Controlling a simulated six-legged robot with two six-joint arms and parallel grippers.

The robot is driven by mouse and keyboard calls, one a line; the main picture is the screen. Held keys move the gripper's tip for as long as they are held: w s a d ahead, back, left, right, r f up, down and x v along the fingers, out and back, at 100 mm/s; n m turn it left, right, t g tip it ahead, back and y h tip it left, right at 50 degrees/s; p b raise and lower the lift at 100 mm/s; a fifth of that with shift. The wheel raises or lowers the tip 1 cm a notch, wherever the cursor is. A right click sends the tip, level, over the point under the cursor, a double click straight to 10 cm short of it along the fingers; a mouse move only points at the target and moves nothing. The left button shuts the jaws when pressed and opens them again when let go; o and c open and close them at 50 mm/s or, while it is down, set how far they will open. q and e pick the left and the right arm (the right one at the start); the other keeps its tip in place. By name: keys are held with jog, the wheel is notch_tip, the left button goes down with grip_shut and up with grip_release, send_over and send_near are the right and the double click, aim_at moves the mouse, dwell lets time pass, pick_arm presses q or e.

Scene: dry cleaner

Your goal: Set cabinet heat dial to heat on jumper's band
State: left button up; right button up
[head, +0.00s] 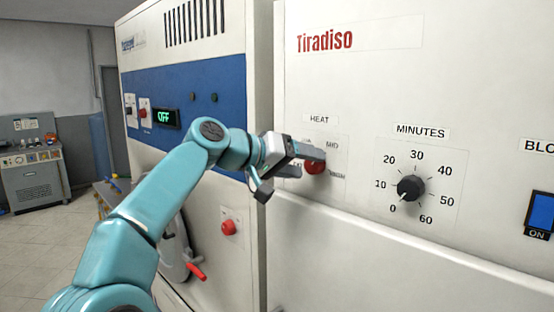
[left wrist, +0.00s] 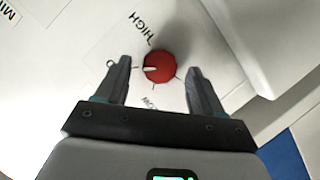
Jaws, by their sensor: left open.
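The red heat dial (head: 314,167) is on the white cabinet front under the HEAT label (head: 319,119), partly hidden by my left gripper. My left gripper (head: 309,162) is open, with its fingers at the dial. In the left wrist view the dial (left wrist: 160,66) sits between the two open fingers (left wrist: 159,75), with a gap on both sides. Its white pointer points left in that view, below the HIGH label (left wrist: 141,29). Another label near the gripper's base is partly hidden. No jumper or band guide is in view. My right gripper is not in view.
A black minutes dial (head: 411,188) is to the right, pointing near 0. A blue ON switch (head: 540,212) is at the right edge. The left cabinet has an OFF display (head: 166,118) and a red button (head: 229,227). Floor at far left is clear.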

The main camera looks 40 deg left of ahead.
pick_arm(q)
jog(key=b+v, duration=0.1)
jog(key=v, duration=1.4)
jog(key=shift+s+b, duration=0.15)
jog(key=shift+b, duration=0.2)
jog(key=shift+a, duration=0.1)
